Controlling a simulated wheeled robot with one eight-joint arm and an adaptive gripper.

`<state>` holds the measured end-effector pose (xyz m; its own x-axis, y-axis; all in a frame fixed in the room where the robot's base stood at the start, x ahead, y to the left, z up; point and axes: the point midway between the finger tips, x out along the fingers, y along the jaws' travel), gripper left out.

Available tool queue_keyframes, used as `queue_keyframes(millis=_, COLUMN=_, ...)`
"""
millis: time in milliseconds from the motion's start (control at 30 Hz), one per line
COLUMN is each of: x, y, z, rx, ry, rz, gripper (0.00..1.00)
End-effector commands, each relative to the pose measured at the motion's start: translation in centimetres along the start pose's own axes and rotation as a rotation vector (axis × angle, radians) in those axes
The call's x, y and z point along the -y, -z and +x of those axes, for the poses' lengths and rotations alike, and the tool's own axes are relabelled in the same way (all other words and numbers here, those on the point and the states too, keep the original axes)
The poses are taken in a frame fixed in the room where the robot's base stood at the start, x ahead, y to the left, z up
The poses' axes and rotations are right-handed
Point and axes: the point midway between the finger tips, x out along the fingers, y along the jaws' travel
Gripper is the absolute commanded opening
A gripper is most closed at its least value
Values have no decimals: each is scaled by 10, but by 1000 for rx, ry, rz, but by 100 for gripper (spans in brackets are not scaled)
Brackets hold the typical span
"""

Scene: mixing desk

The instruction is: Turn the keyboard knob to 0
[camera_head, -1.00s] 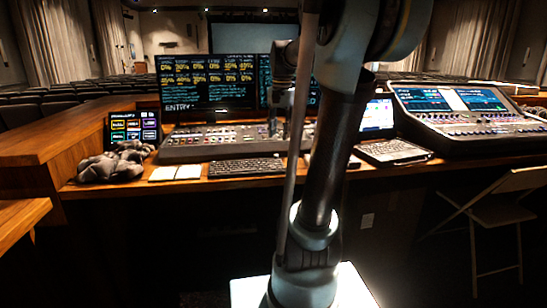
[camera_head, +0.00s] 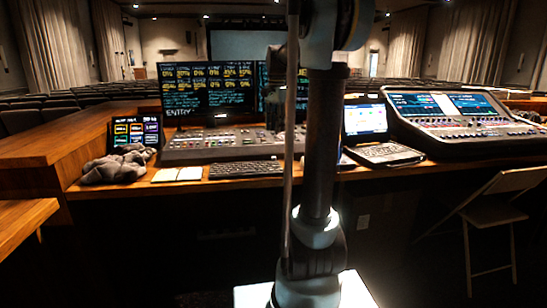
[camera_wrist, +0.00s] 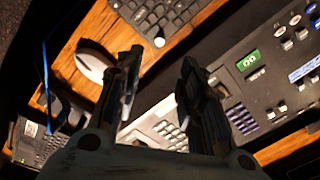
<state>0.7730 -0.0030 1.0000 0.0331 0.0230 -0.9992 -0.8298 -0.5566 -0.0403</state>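A black keyboard lies on the wooden desk left of my arm in the head view (camera_head: 243,169). It also shows at the top of the wrist view (camera_wrist: 168,14). A small round white knob (camera_wrist: 159,42) sits at the keyboard's near corner in the wrist view; its setting is too small to read. My gripper (camera_wrist: 160,62) is open and empty, its two dark fingers wide apart. In the wrist view the knob appears between and just beyond the fingertips, apart from them. In the head view my arm partly hides the gripper, and I cannot make out the knob.
A white mouse (camera_wrist: 95,65) lies left of the fingers in the wrist view. A control console (camera_head: 205,147) with a green display (camera_wrist: 249,60) stands beside the keyboard. A laptop (camera_head: 385,153) and a larger mixing desk (camera_head: 470,137) are to the right. A grey cloth heap (camera_head: 117,168) and open notebook (camera_head: 178,174) lie left.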

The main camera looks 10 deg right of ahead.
Motion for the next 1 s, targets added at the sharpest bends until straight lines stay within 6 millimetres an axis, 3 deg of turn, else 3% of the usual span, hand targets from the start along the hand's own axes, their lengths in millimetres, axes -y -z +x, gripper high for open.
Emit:
queue_keyframes(millis=600, x=0, y=-1, z=101, rx=0, ry=0, rz=-1, gripper=36)
queue_keyframes(millis=800, x=0, y=-1, z=123, rx=0, ry=0, rz=-1, gripper=36)
queue_keyframes(millis=1000, x=0, y=-1, z=132, rx=0, ry=0, rz=-1, gripper=36)
